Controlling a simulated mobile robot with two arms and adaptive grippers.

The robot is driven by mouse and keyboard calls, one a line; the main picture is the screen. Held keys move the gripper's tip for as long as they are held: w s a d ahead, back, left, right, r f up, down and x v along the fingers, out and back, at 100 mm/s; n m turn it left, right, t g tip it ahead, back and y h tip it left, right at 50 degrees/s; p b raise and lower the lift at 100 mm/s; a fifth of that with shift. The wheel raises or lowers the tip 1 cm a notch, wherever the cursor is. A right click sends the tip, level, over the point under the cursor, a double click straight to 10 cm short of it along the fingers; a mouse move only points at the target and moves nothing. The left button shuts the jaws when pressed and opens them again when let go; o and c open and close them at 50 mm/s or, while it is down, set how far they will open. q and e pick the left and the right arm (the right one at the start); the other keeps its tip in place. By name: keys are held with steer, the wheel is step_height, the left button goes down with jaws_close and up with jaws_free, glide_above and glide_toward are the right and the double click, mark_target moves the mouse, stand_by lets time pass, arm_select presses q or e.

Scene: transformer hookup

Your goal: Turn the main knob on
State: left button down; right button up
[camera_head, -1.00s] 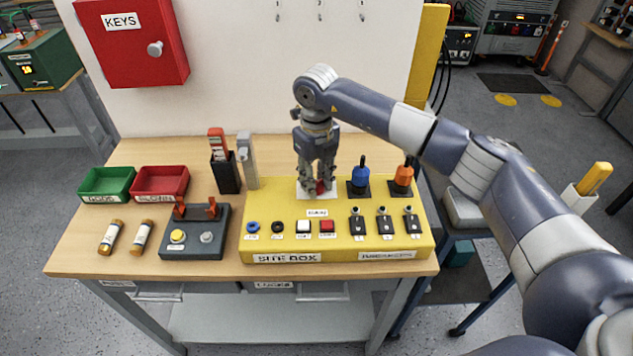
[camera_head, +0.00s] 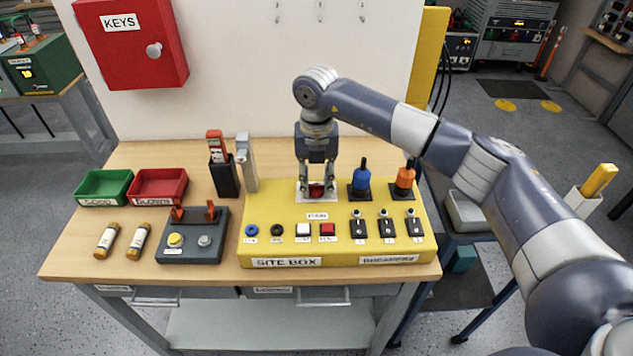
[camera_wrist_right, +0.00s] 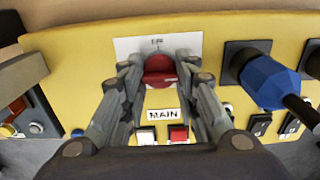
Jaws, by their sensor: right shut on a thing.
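The main knob (camera_head: 316,190) is red and sits on a white plate at the back of the yellow site box (camera_head: 285,212). The wrist view shows the red knob (camera_wrist_right: 159,70) between my fingers, with the MAIN label (camera_wrist_right: 163,115) below it. My right gripper (camera_head: 317,191) points straight down and is shut on the knob, one finger on each side. The fingers hide parts of the knob and its plate, and the plate's markings are too small to read. My left gripper is not in view.
A blue connector (camera_head: 361,178) and an orange connector (camera_head: 403,180) stand just right of the knob. Buttons and breaker switches (camera_head: 387,226) line the box front. Red and green bins (camera_head: 105,186) and fuses (camera_head: 107,240) lie left. A red key cabinet (camera_head: 130,45) hangs behind.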

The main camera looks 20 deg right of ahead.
mark_target(317, 185)
stand_by(0.4)
steer(key=o, duration=1.1)
step_height(317, 185, up, 12)
